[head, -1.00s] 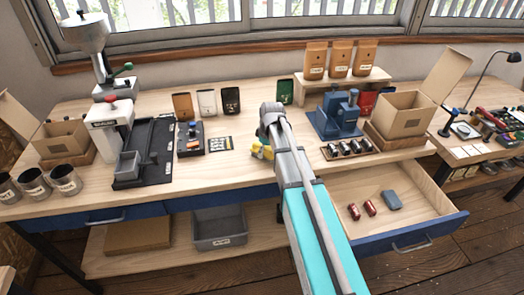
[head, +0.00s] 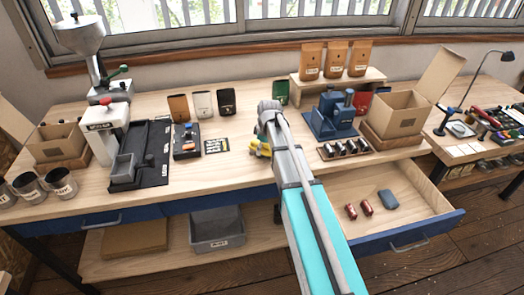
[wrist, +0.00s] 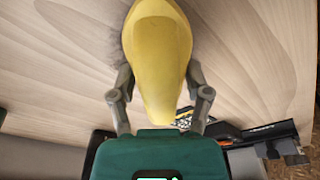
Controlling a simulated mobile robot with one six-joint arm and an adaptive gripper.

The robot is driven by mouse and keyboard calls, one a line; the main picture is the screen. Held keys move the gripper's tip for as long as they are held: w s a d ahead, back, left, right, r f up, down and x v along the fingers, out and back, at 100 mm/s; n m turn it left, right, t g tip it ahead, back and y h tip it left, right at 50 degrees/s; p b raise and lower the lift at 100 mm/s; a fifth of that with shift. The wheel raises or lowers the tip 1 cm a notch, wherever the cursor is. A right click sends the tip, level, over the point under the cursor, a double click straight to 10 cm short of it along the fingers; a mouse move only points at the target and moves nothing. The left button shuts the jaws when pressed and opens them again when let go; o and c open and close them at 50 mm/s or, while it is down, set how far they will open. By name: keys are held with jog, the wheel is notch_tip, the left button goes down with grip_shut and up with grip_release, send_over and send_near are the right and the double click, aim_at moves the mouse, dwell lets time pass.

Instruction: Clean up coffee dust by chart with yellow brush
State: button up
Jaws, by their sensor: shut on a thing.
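The yellow brush (wrist: 157,52) is in my gripper (wrist: 158,88), its wide rounded end pointing up in the wrist view. The fingers are shut on its narrower part. In the head view, a bit of yellow brush (head: 261,148) shows beside the end of my arm, which hides most of the gripper.
A small dark tray (head: 186,150) stands left of the chart. A blue machine (head: 333,117) and a rack of several small cups (head: 345,149) stand to the right. The open drawer (head: 420,216) juts out at front right. The wooden tabletop around the brush is mostly clear.

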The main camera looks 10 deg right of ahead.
jog(key=shift+w, duration=1)
jog(key=shift+w, duration=1.95)
jog(key=shift+d, duration=0.1)
jog(key=shift+s+d+f, duration=0.1)
jog(key=shift+d, duration=0.65)
jog(key=shift+s, duration=1.9)
